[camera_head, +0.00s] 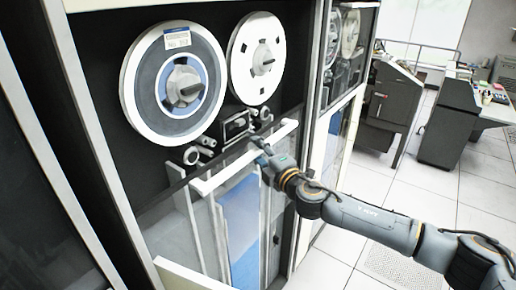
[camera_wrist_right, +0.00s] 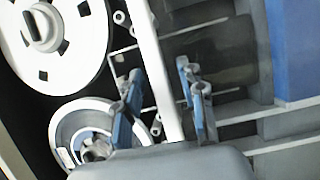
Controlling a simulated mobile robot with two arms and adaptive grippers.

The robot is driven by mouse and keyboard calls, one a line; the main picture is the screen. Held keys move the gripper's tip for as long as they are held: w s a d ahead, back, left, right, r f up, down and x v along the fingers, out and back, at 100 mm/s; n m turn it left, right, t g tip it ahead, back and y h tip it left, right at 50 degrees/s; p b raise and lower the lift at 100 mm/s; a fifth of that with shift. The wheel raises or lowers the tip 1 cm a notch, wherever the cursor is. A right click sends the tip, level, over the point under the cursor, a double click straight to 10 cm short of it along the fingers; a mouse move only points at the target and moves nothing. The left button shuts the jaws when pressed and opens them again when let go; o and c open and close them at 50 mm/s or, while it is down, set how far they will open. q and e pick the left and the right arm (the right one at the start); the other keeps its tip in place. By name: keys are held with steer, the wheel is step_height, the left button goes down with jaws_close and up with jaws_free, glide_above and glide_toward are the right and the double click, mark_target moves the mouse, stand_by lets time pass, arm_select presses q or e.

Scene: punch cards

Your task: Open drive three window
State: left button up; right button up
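The tape drive's window is a pane with a white top bar (camera_head: 230,162), sitting below the two reels in the head view. The reels are uncovered. My right gripper (camera_head: 261,145) is at the right part of this bar. In the wrist view, the white bar (camera_wrist_right: 152,50) runs between the two blue-grey fingers of the right gripper (camera_wrist_right: 160,98). The fingers are apart, one on each side of the bar, with visible gaps. My left gripper is not in view.
A blue-centred reel (camera_head: 148,85) and a white reel (camera_head: 243,72) are mounted above the bar. Another drive cabinet (camera_head: 340,130) stands to the right. Grey console desks (camera_head: 450,125) stand further right, with clear tiled floor (camera_head: 440,190) before them.

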steer(key=shift+w+a, duration=0.15)
steer(key=shift+w, duration=0.05)
jaws_close()
steer(key=b, duration=0.7)
glide_toward(250, 169)
steer(key=x, duration=0.5)
steer(key=shift+w+a+f, duration=0.15)
steer(key=shift+w, duration=0.05)
jaws_free()
